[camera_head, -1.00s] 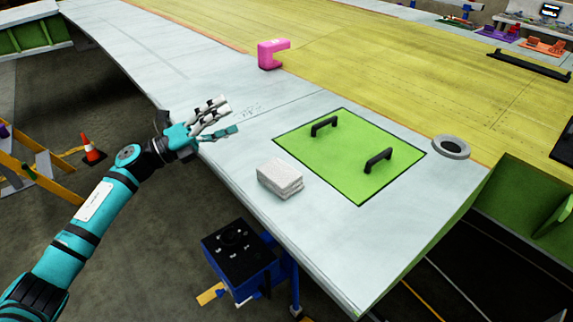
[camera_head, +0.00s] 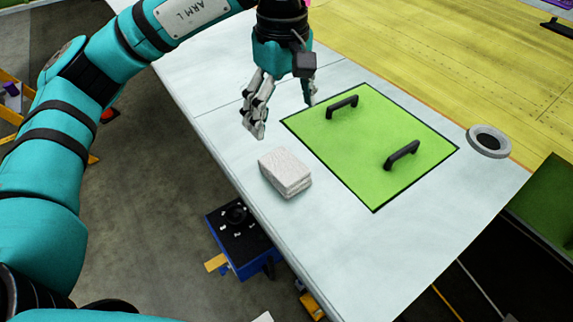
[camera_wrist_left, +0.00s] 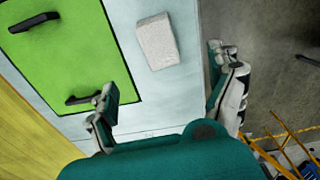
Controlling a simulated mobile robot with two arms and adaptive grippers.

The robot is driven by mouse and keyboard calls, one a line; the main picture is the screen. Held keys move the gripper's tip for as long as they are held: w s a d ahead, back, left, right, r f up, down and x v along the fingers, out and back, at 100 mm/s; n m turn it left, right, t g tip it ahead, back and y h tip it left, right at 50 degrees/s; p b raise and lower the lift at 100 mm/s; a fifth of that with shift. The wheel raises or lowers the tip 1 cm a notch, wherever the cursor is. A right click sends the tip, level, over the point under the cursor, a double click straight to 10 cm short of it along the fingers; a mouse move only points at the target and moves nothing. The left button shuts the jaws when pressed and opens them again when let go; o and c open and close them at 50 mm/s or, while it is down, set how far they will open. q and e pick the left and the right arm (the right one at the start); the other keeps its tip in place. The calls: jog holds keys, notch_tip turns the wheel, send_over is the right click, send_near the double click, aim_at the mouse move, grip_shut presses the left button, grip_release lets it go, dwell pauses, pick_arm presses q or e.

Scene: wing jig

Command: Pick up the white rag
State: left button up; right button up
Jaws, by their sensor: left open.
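The white rag (camera_head: 285,172) is a folded, block-like stack lying on the pale wing surface, left of the green panel. It also shows in the left wrist view (camera_wrist_left: 157,41), ahead of and between the fingers. My left gripper (camera_head: 285,121) points down above the wing, just beyond the rag in the head view. It is open and empty, with its fingers spread wide and apart from the rag. In the left wrist view the fingers (camera_wrist_left: 170,106) stand on either side, near the bottom. My right gripper is not in view.
The green panel (camera_head: 365,185) with two black handles (camera_head: 402,154) is set in the wing beside the rag. A grey ring (camera_head: 489,141) lies to the right. The wing's left edge runs close to the rag. A blue case (camera_head: 240,240) stands below that edge.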

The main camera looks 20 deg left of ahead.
pick_arm(q)
jog(key=p, duration=0.2)
send_over(285, 166)
notch_tip(285, 166, down, 8)
jog(key=shift+w+a+f, duration=0.1)
jog(key=shift+a, duration=0.05)
jog(key=shift+f, duration=0.4)
jog(key=shift+f+p, duration=0.5)
jog(key=shift+p, duration=0.2)
notch_tip(285, 166, down, 4)
jog(key=shift+r+p, duration=0.2)
jog(key=shift+p, duration=0.9)
jog(key=shift+f, duration=0.5)
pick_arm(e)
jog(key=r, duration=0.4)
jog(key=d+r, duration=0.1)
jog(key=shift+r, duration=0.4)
pick_arm(q)
jog(key=shift+c, duration=0.2)
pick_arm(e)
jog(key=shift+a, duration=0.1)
pick_arm(q)
jog(key=c, duration=1.2)
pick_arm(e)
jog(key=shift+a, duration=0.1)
